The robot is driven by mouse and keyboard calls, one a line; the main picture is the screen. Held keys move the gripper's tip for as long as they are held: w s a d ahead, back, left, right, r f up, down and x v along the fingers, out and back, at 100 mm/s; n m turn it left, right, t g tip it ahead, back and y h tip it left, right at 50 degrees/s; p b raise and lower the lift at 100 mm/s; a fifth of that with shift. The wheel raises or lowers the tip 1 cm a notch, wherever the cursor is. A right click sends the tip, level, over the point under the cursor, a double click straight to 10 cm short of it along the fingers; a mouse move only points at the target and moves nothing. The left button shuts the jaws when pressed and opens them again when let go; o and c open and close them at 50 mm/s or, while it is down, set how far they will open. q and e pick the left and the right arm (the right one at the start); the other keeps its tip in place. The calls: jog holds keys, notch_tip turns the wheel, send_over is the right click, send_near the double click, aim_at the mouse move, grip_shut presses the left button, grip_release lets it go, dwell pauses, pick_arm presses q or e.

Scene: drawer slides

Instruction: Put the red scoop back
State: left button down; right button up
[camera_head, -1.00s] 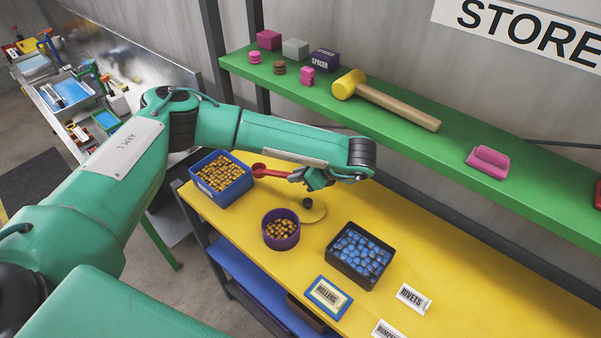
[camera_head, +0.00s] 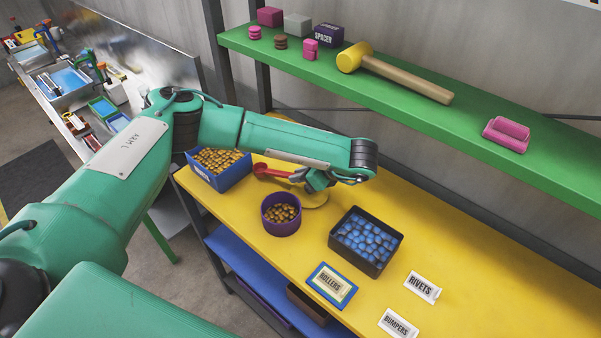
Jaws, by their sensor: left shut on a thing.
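The red scoop (camera_head: 274,172) is held out to the left of my left gripper (camera_head: 311,183), which is shut on its handle end. The scoop's bowl is just right of the blue bin (camera_head: 206,178), which holds brass-coloured pieces. Scoop and gripper appear above the yellow table; the exact height is hard to tell. A purple tub (camera_head: 281,228) with similar pieces stands in front of the gripper. A round yellow lid (camera_head: 318,202) lies behind the tub, mostly hidden by the gripper. My right gripper is out of view.
A black bin (camera_head: 370,262) of blue pieces stands right of the tub. Label cards ROLLERS (camera_head: 331,286), RIVETS (camera_head: 422,287) and BUMPERS (camera_head: 397,324) lie in front. A green shelf (camera_head: 420,130) with a mallet (camera_head: 400,77) runs behind. The table's right side is clear.

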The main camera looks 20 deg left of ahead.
pick_arm(q)
jog(key=shift+f+b, duration=0.65)
jog(key=shift+f, duration=0.3)
jog(key=c, duration=1.7)
grip_release()
jog(key=shift+r, duration=0.1)
jog(key=o, duration=0.8)
jog(key=shift+d+r, duration=0.1)
jog(key=v, duration=0.7)
jog(key=shift+d, duration=0.1)
